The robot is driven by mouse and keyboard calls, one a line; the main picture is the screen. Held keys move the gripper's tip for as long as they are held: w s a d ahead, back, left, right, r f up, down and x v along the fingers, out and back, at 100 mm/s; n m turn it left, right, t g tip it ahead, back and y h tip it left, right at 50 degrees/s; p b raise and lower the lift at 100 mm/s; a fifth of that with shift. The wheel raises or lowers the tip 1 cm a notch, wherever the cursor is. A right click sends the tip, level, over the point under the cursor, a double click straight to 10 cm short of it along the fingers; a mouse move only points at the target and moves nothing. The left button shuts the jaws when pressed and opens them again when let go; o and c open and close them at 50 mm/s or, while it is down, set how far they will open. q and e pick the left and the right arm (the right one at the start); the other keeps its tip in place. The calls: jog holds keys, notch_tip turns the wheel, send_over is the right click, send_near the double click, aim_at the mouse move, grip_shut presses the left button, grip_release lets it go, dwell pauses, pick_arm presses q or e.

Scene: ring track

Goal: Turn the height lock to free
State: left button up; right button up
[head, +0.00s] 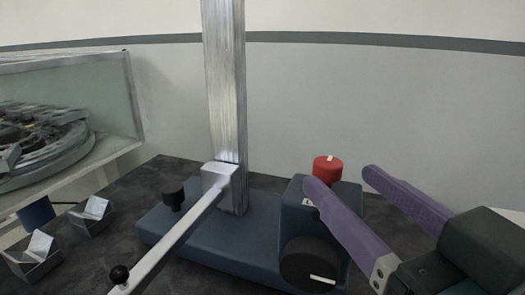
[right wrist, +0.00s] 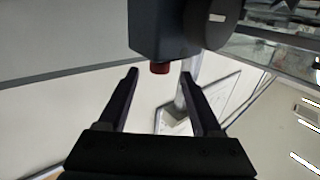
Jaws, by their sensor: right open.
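A red round knob (head: 328,170) with a white mark stands on the dark blue block (head: 352,197) at the right end of the stand. A large black dial (head: 309,266) with a white line is on the block's front face. I cannot read which control is the height lock. My right gripper (head: 338,177) is open, its purple fingers pointing toward the red knob. In the right wrist view, the red knob (right wrist: 160,68) shows between the open fingertips (right wrist: 160,76), and the black dial (right wrist: 212,24) is above right. Contact cannot be told. My left gripper is not in view.
A metal column (head: 225,110) rises from the blue base (head: 235,240). A pale bar (head: 178,238) with a black ball end reaches toward the front left. A small black knob (head: 173,190) is on the base. Metal blocks (head: 92,215) and a glass-sided case (head: 108,95) stand left.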

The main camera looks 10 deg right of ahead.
aim_at(320, 160)
jog(key=w, duration=0.5)
jog(key=w+a, duration=0.1)
jog(key=w, duration=0.2)
jog(key=shift+c, duration=0.3)
grip_shut()
